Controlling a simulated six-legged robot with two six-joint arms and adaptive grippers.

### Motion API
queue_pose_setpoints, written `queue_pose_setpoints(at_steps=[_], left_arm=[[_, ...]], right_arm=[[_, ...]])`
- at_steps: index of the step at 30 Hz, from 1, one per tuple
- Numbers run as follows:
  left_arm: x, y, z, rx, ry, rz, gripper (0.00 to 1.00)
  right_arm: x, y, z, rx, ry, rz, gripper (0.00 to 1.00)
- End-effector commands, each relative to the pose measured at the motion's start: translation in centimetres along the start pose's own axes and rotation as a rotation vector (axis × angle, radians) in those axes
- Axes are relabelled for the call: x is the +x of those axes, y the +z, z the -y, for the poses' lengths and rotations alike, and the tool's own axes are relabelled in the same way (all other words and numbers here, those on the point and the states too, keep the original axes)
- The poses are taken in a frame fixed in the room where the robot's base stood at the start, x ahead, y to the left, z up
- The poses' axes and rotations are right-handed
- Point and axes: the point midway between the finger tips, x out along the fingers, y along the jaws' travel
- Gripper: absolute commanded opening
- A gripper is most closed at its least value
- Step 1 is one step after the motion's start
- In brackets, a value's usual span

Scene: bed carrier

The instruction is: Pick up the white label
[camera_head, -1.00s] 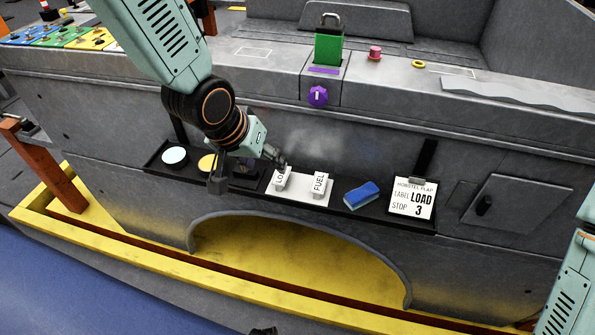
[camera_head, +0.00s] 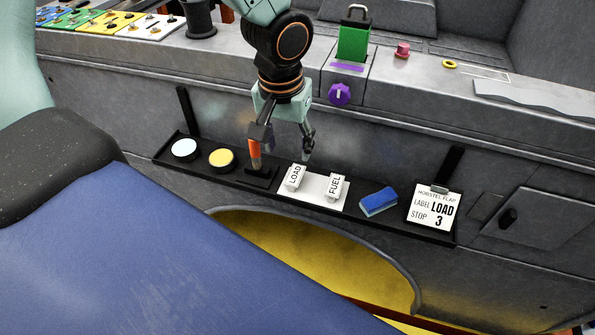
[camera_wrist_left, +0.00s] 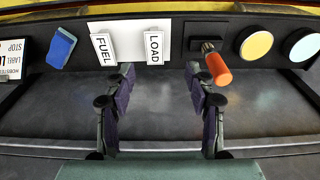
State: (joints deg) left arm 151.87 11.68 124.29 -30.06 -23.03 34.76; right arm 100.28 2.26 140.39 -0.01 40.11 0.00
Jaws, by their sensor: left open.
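Two small white labels stand on a white plate (camera_head: 318,198) on the black shelf: one reads LOAD (camera_head: 294,178), the other FUEL (camera_head: 335,188). My left gripper (camera_head: 281,150) is open and empty just above and behind the LOAD label. In the left wrist view the LOAD label (camera_wrist_left: 154,47) lies ahead, between the lines of the two spread fingers (camera_wrist_left: 160,85), with the FUEL label (camera_wrist_left: 103,49) beside it. The fingers appear apart from both labels. A card (camera_head: 434,211) reads "LABEL LOAD, STOP 3". My right gripper is out of view.
An orange-handled tool (camera_wrist_left: 218,68) stands close to one left finger. A yellow disc (camera_head: 221,158), a pale disc (camera_head: 185,148) and a blue block (camera_head: 379,202) share the shelf. The grey wall rises behind it. A blue padded surface (camera_head: 180,255) fills the lower left.

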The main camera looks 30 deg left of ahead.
Motion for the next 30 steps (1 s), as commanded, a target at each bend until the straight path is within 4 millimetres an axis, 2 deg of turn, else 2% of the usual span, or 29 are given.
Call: queue_pose_setpoints(at_steps=[16,21,30], left_arm=[[6.9,-0.5,-0.4,0.0,0.002,0.001,0.55],[7.7,-0.7,-0.5,0.001,0.002,-0.001,0.55],[7.6,-0.7,-0.5,0.001,0.003,-0.001,0.55]], right_arm=[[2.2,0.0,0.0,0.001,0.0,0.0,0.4],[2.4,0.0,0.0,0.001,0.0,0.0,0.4],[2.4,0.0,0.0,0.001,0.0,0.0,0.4]])
